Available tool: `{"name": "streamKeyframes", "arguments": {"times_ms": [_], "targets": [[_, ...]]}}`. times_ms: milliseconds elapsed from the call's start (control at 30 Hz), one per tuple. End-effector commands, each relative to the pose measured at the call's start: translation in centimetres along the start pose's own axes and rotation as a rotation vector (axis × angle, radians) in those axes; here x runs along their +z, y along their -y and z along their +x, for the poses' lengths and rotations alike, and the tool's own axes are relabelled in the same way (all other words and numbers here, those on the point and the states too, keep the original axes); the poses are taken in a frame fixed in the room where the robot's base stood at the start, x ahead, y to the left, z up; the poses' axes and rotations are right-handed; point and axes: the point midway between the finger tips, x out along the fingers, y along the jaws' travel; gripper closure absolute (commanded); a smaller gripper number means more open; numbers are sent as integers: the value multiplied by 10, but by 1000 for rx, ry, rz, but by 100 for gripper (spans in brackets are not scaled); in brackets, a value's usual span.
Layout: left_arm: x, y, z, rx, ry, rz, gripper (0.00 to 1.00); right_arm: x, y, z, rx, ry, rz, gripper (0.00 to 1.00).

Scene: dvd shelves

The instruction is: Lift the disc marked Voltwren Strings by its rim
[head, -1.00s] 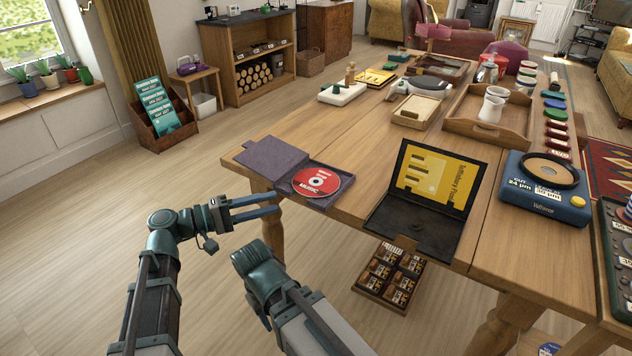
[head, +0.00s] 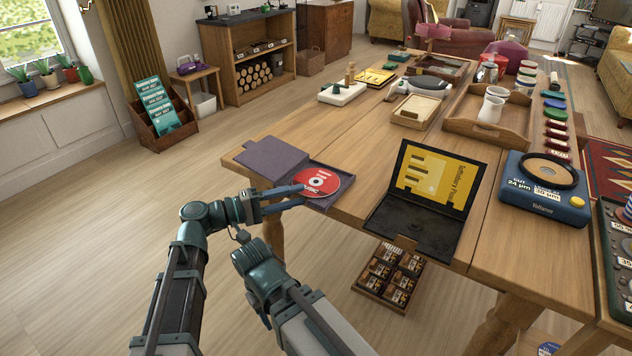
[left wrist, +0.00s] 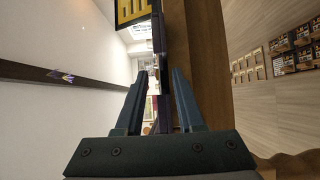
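A red disc (head: 324,179) with a white centre and white lettering lies in an open purple case (head: 270,160) at the table's near left edge; the lettering is too small to read surely. My left gripper (head: 304,195) is at the near left side of this case, its two fingers pointing right. One finger overlaps the disc's lower left edge in the head view. The fingers are apart in the left wrist view (left wrist: 160,73), with the dark case edge-on between or beyond them. I cannot tell whether they touch anything. My right gripper is out of view; only its arm shows.
An open black case with a yellow insert (head: 430,180) stands right of the purple case on the table (head: 352,165). A blue device (head: 543,195) is farther right, a wooden tray (head: 470,127) behind. A box of small items (head: 392,276) sits below the table edge.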

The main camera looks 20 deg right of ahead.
Motion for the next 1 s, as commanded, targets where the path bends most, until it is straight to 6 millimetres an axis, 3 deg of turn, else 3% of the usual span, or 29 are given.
{"name": "streamKeyframes", "arguments": {"times_ms": [33,233,267,1000], "targets": [[0,0,0,0,0,0,62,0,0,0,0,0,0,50],[0,0,0,0,0,0,98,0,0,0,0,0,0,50],[0,0,0,0,0,0,100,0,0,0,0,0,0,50],[0,0,-1,0,0,0,100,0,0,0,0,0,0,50]]}}
